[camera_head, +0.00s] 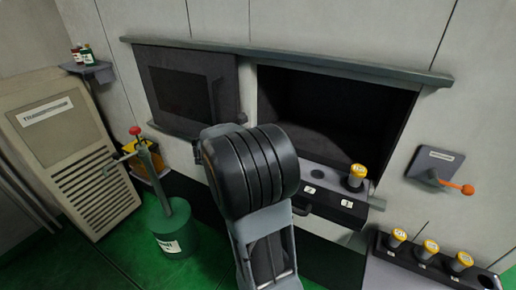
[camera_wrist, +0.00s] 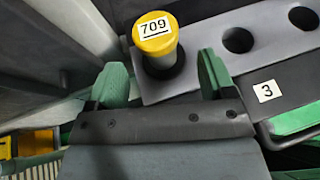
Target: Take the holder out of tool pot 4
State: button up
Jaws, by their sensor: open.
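The holder with a yellow cap marked 709 (camera_wrist: 156,36) stands in the left hole of a grey pot rack (camera_wrist: 208,70) in the wrist view. The label below the hole beside it reads 3; the holder's own pot label is hidden. My gripper (camera_wrist: 162,68) is open, its green fingers on either side of the holder's dark lower part, with gaps showing. Whether they touch it lower down cannot be seen. In the head view my arm hides this holder and the gripper. The rack's right end (camera_head: 325,208) shows there, with another yellow-capped holder (camera_head: 357,174).
Two empty holes lie right of the holder in the wrist view. The rack stands at a dark wall opening (camera_head: 335,110). A second rack (camera_head: 390,252) with several yellow-capped holders is at lower right. A green canister (camera_head: 174,238) stands left, and an orange-knobbed lever (camera_head: 456,187) is on the wall.

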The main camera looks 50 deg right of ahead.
jog(key=x, duration=0.2)
jog(key=p+x, duration=0.1)
jog(key=x, duration=0.1)
jog(key=shift+r, duration=0.25)
jog(key=shift+p+x, duration=0.35)
jog(key=shift+x, duration=0.45)
jog(key=shift+a, duration=0.1)
jog(key=c, duration=1.1)
jog(key=shift+c, duration=0.7)
jog(key=shift+r, duration=0.15)
